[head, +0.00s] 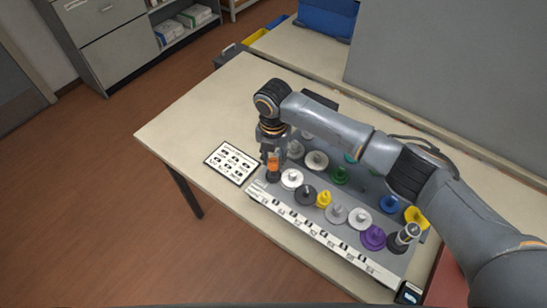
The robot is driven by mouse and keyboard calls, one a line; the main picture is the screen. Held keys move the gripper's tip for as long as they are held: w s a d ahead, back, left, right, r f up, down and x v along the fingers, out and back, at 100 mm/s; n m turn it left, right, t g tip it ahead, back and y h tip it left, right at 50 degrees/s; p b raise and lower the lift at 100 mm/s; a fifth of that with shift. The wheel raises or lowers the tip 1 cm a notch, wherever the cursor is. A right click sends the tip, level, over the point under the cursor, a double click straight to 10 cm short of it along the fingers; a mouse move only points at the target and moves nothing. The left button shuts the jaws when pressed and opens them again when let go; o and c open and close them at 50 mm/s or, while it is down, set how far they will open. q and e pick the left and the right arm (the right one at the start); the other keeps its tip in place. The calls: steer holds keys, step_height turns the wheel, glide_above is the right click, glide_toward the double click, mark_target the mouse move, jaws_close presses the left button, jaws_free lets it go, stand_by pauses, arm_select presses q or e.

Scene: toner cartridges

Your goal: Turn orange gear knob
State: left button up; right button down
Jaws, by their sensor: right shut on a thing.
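The orange gear knob (273,159) is at the left end of a grey panel (257,188) that lies on the table. My right gripper (273,164) comes down over it from above and is shut on it. The gripper partly hides the knob, so I cannot tell how far it is turned. My left gripper is not in view.
White (291,179), dark grey (306,194), yellow (323,199), green (340,175), purple (373,237) and blue (391,204) knobs stand on the panel close by. A printed card (232,162) lies left of it. The table (190,118) is bare at the left.

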steer(key=shift+n, duration=0.4)
steer(key=c, duration=1)
jaws_free()
steer(key=shift+r, duration=0.15)
step_height(320, 180, up, 12)
steer(key=shift+f, duration=0.15)
